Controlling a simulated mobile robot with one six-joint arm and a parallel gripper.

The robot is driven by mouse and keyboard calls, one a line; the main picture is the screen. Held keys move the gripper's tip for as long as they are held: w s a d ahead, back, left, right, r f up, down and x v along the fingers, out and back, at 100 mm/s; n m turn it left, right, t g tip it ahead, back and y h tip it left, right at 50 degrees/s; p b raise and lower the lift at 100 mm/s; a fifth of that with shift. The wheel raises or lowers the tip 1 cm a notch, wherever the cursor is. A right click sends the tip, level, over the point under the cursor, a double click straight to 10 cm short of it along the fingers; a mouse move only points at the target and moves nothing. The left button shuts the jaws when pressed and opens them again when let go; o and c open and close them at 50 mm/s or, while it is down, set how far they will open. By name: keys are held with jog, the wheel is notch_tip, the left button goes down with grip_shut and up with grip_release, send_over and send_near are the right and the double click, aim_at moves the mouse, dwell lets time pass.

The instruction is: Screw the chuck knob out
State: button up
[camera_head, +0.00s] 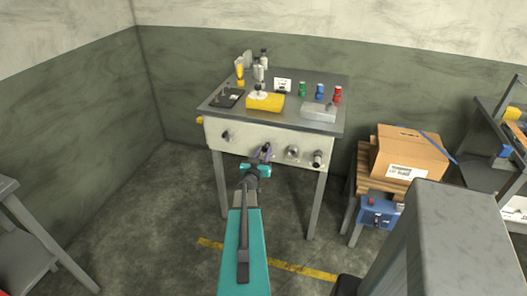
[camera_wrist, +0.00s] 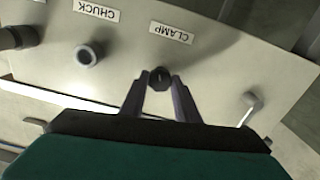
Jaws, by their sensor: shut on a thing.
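The workbench's pale front panel (camera_head: 240,136) carries a row of controls. In the wrist view the panel appears upside down. My gripper (camera_wrist: 159,84) has its fingers on either side of a dark knob (camera_wrist: 159,78) by the CLAMP label (camera_wrist: 171,33), and is shut on it. The chuck knob (camera_wrist: 88,53), a silver round one by the CHUCK label (camera_wrist: 99,10), stands apart to the left of the fingers. In the head view this chuck knob (camera_head: 292,152) is just right of my gripper (camera_head: 265,153); the gripped knob is mostly hidden there.
A dark knob (camera_wrist: 15,38) is left of the chuck knob and a small lever (camera_wrist: 250,105) is right of the fingers. The bench top (camera_head: 215,108) holds a yellow block (camera_head: 265,102), a grey box (camera_head: 319,112) and small containers. A cardboard box (camera_head: 409,152) stands at right.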

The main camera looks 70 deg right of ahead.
jog(key=n+p, duration=0.1)
jog(key=n, duration=0.1)
jog(key=n+p, duration=0.1)
jog(key=n, duration=0.2)
jog(key=shift+s+d+r+n+p, duration=0.15)
jog(key=shift+r+n+p, duration=0.15)
jog(key=shift+p, duration=0.1)
jog(key=n+p, duration=0.2)
jog(key=n, duration=0.2)
jog(key=n+p, duration=0.2)
jog(key=n, duration=0.3)
jog(key=shift+n, duration=0.4)
jog(key=n+p, duration=0.2)
jog(key=n, duration=0.2)
jog(key=shift+f, duration=0.15)
jog(key=o, duration=1.1)
jog(key=shift+f, duration=0.1)
jog(key=shift+c, duration=0.2)
jog(key=shift+f, duration=0.1)
